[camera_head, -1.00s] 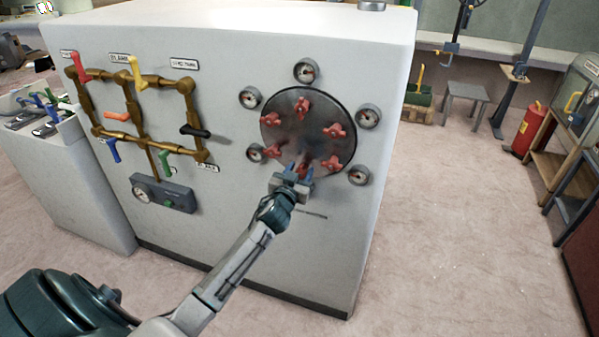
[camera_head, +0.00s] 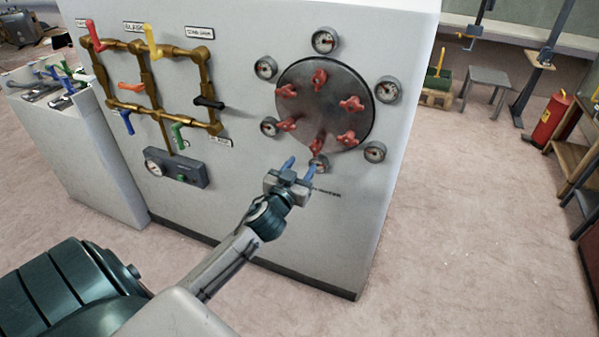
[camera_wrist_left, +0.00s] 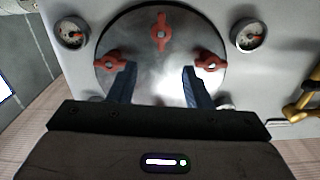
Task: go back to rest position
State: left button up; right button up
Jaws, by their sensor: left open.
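My left gripper (camera_head: 298,167) is in front of the lower part of a round dark metal hatch (camera_head: 325,103) with several red knobs around its rim. Its two blue fingers are apart, with nothing between them. In the left wrist view the open fingers (camera_wrist_left: 158,85) point at the hatch plate (camera_wrist_left: 160,70). One red knob (camera_wrist_left: 160,31) shows beyond and between them, and one shows near each fingertip. Whether a fingertip touches anything I cannot tell. My right gripper is not in view.
Several gauges (camera_head: 324,41) ring the hatch on the white cabinet (camera_head: 250,140). Brass pipes (camera_head: 148,88) with coloured levers are to the left. A tool-topped cabinet (camera_head: 90,160) stands further left. A red extinguisher (camera_head: 549,120) and grey stool (camera_head: 486,78) are at right. Open floor (camera_head: 450,230) lies right of the cabinet.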

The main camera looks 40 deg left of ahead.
pick_arm(q)
jog(key=shift+s, duration=0.2)
dwell(0.4)
notch_tip(320, 180, down, 21)
jog(key=s+a+g, duration=0.2)
jog(key=g, duration=0.2)
jog(key=s+f+g, duration=0.2)
jog(key=s+f, duration=0.2)
jog(key=f, duration=0.3)
jog(key=s+f+m+g+h, duration=0.1)
jog(key=s+f, duration=0.3)
jog(key=f, duration=0.4)
jog(key=s+f+g, duration=0.2)
jog(key=s+f, duration=0.2)
jog(key=f, duration=0.3)
jog(key=s+d+f+g, duration=0.2)
jog(key=s+f, duration=0.5)
jog(key=s, duration=0.4)
jog(key=s+d+f+g+h, duration=0.1)
jog(key=s+d+f+g, duration=0.2)
jog(key=s, duration=0.9)
jog(key=s+d+f+m+g+h, duration=0.1)
jog(key=s+d+f, duration=0.4)
jog(key=s+f, duration=0.6)
jog(key=shift+s+d+f+g, duration=0.2)
jog(key=shift+f+g, duration=0.25)
jog(key=shift+g, duration=0.25)
jog(key=shift+w, duration=0.1)
